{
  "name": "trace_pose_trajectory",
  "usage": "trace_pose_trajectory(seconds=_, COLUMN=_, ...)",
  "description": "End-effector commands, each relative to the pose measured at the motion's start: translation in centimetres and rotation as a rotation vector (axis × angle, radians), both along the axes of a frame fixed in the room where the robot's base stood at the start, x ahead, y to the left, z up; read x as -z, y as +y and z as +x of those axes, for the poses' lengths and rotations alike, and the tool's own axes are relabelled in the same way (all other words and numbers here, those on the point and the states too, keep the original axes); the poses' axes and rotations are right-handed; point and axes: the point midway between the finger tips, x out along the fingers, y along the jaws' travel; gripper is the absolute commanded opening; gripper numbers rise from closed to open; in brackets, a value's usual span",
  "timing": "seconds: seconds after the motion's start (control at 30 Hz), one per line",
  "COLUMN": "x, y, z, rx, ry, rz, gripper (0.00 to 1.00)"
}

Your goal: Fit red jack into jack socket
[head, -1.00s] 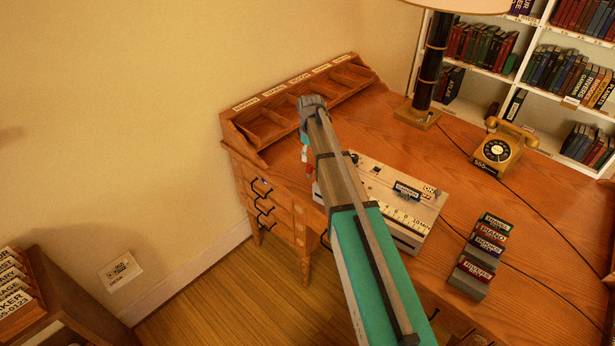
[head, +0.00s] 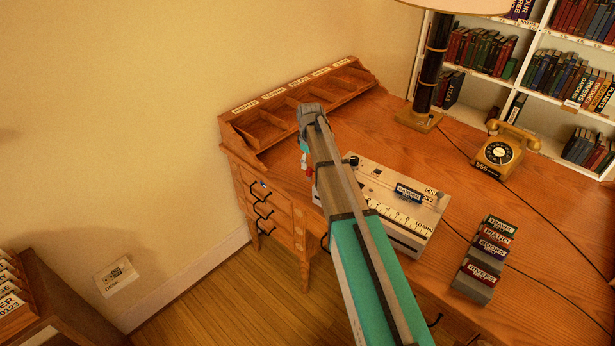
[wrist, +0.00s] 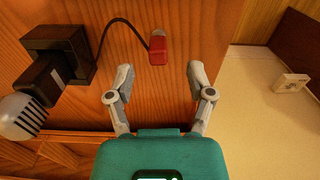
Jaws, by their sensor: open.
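The red jack (wrist: 158,50) has a pale grey tip and sits at the end of a thin black cord, over the wooden desk top in the wrist view. My gripper (wrist: 158,80) is open and empty, its two fingers apart, with the jack just beyond and between the fingertips. The cord runs to a black device with a silver grille (wrist: 24,115). In the head view the arm hides most of my gripper, and a small red patch (head: 309,171) shows just below it. I cannot make out a jack socket for certain.
A pale panel box with a scale (head: 400,222) stands on the desk (head: 470,200), right of my arm. Label blocks (head: 483,262), a yellow telephone (head: 506,152) and a lamp (head: 432,70) stand farther right. Labelled compartments (head: 265,131) line the back. A white plate (head: 117,276) is on the wall.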

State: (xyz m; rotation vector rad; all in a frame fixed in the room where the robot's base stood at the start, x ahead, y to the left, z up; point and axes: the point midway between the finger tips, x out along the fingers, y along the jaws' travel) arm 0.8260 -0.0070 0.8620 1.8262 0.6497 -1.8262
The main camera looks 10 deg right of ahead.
Motion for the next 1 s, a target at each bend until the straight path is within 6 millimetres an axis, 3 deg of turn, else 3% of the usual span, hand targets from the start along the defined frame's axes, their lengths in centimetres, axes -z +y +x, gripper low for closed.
trace_pose_trajectory(seconds=0.5, x=4.0, y=0.1, z=0.3, rx=0.000, ry=0.000, rz=0.000, gripper=0.69)
trace_pose_trajectory(seconds=1.0, x=4.3, y=0.1, z=0.3, rx=0.000, ry=0.000, rz=0.000, gripper=0.69)
